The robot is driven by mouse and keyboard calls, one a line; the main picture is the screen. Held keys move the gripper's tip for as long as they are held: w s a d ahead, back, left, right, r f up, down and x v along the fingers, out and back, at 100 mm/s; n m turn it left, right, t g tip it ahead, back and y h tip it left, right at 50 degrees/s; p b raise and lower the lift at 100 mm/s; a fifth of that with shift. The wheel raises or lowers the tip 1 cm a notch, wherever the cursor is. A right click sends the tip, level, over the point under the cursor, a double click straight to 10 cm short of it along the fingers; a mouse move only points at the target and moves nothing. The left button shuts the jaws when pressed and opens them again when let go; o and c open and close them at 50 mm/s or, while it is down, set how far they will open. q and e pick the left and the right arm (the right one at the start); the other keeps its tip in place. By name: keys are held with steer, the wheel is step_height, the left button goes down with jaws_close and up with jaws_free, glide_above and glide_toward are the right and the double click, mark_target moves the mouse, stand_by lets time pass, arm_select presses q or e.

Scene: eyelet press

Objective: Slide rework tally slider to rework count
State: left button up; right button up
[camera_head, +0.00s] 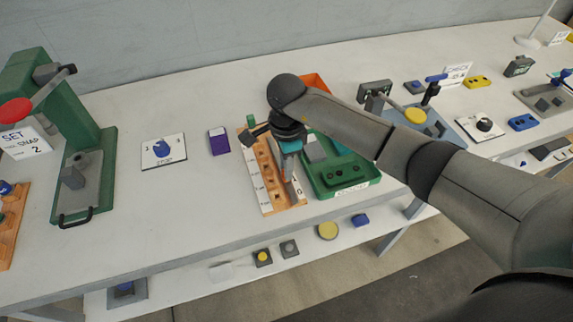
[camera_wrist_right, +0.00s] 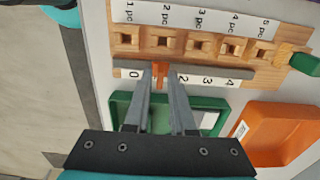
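The wooden tally board (camera_head: 258,172) lies on the bench in the head view, partly covered by my right arm. In the right wrist view the board (camera_wrist_right: 285,78) has a row of square pockets labelled 1 pc to 5 pc and a grey slot beside a 0 to 4 scale (camera_wrist_right: 205,80). The small orange slider (camera_wrist_right: 160,76) stands in the slot between the visible 0 and 2; the mark there is hidden. My right gripper (camera_wrist_right: 160,73) points down with its fingertips on either side of the slider, seemingly closed on it; it also shows in the head view (camera_head: 287,172). My left gripper is out of view.
A green tray (camera_head: 372,184) sits right beside the board, with an orange bin (camera_head: 316,82) behind it. A green block (camera_wrist_right: 305,62) is at the board's end. A purple box (camera_head: 219,140) and a stop dial card (camera_head: 163,151) stand to the left, with clear bench between.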

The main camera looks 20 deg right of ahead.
jaws_close()
stand_by(1.1)
